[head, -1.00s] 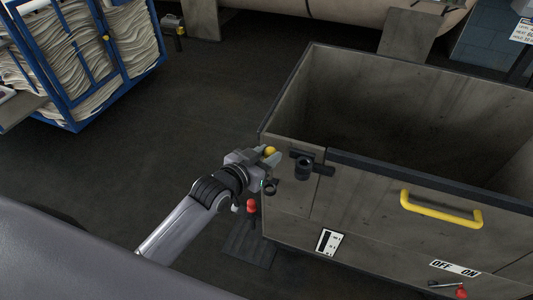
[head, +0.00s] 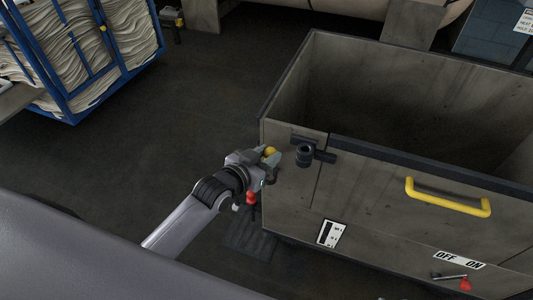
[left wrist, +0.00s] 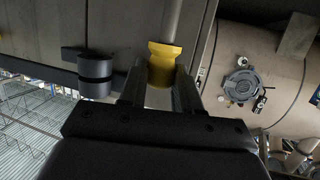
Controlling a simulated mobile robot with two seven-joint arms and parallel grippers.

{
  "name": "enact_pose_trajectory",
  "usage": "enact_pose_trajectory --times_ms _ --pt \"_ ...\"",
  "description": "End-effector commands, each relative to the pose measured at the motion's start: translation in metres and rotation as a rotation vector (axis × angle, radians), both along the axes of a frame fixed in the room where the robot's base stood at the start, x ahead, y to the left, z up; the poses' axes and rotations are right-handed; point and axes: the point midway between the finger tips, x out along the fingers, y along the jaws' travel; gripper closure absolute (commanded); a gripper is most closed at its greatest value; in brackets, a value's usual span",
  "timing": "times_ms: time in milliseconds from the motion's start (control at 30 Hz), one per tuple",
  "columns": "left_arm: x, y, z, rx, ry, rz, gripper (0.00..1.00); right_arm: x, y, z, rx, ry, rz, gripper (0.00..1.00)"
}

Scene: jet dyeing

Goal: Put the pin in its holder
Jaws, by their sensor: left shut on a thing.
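My left gripper (head: 267,161) is shut on the yellow head of the pin (head: 269,151), at the near left corner of the large grey bin. In the left wrist view, the yellow pin head (left wrist: 163,64) sits between the fingers and its grey shaft points away toward the picture's top. The holder, a short black cylinder (head: 304,155) on a bracket, is on the bin's front face, a little right of the gripper and apart from the pin. The holder also shows in the left wrist view (left wrist: 95,76), left of the pin. My right gripper is not in view.
The open grey bin (head: 360,200) fills the right side, with a yellow handle (head: 447,199) and a red-knobbed lever (head: 464,284) on its front. A red knob (head: 251,197) is just below my gripper. A blue rack of cloth (head: 75,75) stands far left; floor between is clear.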

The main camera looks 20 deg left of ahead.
Motion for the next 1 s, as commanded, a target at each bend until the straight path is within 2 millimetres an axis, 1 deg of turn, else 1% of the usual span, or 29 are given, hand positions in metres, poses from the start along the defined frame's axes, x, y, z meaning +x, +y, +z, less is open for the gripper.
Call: enact_pose_trajectory --times_ms 100,467,700,1000 --pt "0.0 0.0 -0.007 0.0 -0.001 0.0 0.99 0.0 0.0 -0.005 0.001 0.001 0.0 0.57" --pt "0.0 0.0 -0.025 0.0 -0.001 0.0 0.99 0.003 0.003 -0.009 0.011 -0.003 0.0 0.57" --pt "0.0 0.0 -0.037 -0.001 -0.002 0.0 0.99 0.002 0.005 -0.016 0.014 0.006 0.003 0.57" --pt "0.0 0.0 -0.044 -0.001 -0.002 0.0 0.99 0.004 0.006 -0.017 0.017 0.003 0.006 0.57"
